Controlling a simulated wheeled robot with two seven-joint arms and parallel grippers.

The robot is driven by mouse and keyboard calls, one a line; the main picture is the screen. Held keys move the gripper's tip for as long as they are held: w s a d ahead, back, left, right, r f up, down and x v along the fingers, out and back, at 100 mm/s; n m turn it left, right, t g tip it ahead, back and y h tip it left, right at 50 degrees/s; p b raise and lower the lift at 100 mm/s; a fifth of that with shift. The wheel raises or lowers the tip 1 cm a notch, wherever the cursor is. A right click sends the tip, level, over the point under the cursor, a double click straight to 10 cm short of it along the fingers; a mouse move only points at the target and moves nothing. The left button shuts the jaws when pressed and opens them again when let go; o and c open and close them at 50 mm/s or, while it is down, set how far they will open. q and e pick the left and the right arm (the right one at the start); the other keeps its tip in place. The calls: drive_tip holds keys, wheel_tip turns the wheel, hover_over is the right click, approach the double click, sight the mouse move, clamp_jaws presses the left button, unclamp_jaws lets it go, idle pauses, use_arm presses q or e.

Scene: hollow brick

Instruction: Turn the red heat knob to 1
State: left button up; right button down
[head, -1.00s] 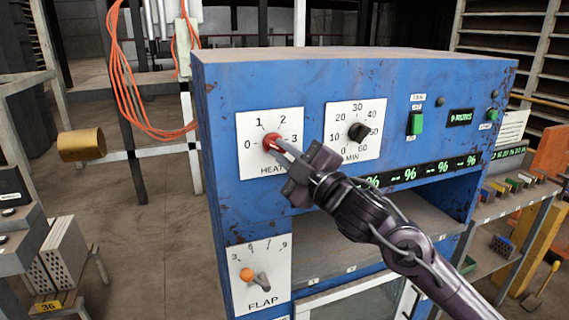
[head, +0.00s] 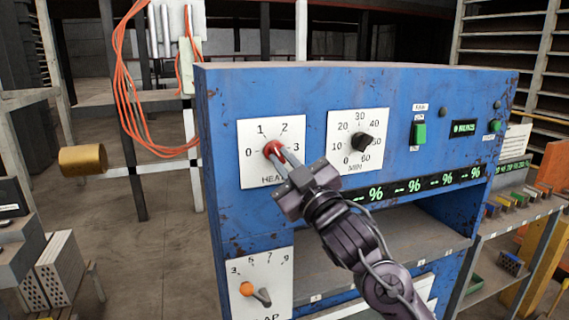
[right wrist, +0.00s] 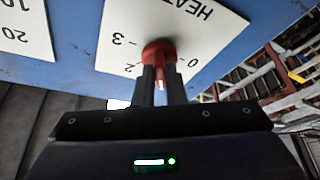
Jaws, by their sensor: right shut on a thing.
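The red heat knob (head: 273,149) sits on a white plate marked 0, 1, 2, 3 (head: 250,175) on the blue machine's front. My right gripper (head: 279,156) is shut on the knob, coming from the lower right. In the right wrist view the red knob (right wrist: 158,50) is between the two dark fingers, and a pale mark shows on it. There the plate appears turned over, with 3 at left, 0 at right and 2 partly hidden. The number the knob points to cannot be told clearly. My left gripper is not in view.
To the right on the blue front (head: 225,100) are a black minutes knob (head: 363,144) and a green switch (head: 418,133). Below is a flap lever with an orange tip (head: 247,289). A brass-coloured cylinder (head: 82,160) sticks out at left. An open shelf lies under the display.

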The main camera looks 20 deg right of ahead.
drive_tip(key=shift+f, duration=0.1)
drive_tip(key=c, duration=1.5)
unclamp_jaws()
drive_tip(key=b+v, duration=0.3)
drive_tip(key=v, duration=0.4)
drive_tip(key=shift+s+f, duration=0.1)
drive_tip(key=shift+s, duration=0.3)
